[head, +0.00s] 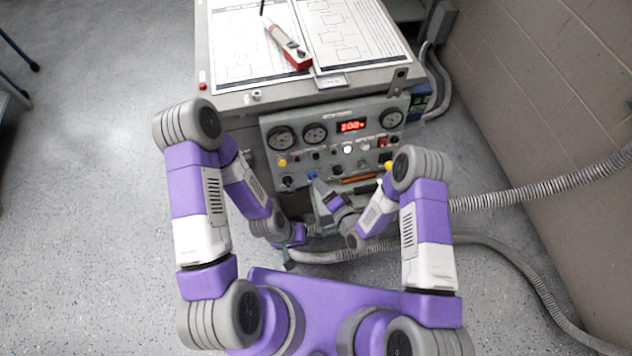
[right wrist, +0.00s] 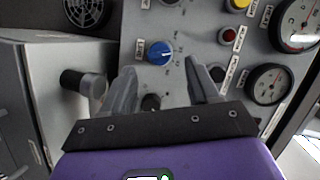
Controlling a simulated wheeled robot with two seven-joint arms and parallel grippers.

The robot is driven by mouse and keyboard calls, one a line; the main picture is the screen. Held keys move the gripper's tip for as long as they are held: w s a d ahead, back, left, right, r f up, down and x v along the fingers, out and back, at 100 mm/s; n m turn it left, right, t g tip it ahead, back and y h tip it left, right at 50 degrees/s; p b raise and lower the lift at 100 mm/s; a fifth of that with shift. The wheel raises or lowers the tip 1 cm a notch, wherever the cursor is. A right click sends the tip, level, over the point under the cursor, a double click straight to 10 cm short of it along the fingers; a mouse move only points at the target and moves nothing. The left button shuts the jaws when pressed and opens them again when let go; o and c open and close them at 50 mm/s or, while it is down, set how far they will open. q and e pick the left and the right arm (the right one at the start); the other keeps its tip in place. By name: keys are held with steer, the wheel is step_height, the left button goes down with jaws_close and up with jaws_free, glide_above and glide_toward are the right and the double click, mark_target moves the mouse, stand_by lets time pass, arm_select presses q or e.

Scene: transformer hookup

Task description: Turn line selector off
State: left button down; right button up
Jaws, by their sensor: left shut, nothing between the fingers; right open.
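The grey control panel (head: 338,140) stands on the front of the cabinet. A blue rotary knob (right wrist: 159,52) with a white pointer mark sits on it; it also shows in the head view (head: 312,174). My left gripper (head: 289,264) is shut and empty, low in front of the cabinet.
A red display (head: 351,126) is lit. Papers and a red-and-white tester (head: 288,48) lie on top.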

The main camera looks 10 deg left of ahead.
mark_target(313, 177)
steer(key=b+x, duration=0.1)
steer(key=x, duration=0.4)
steer(key=shift+d, duration=0.1)
steer(key=c, duration=1)
steer(key=shift+r+n+h, duration=0.1)
steer(key=shift+n+h, duration=0.6)
steer(key=shift+n, duration=0.95)
steer(key=shift+r+n+h, duration=0.1)
steer(key=shift+n+h, duration=0.6)
steer(key=shift+n, duration=0.95)
steer(key=shift+g, duration=0.3)
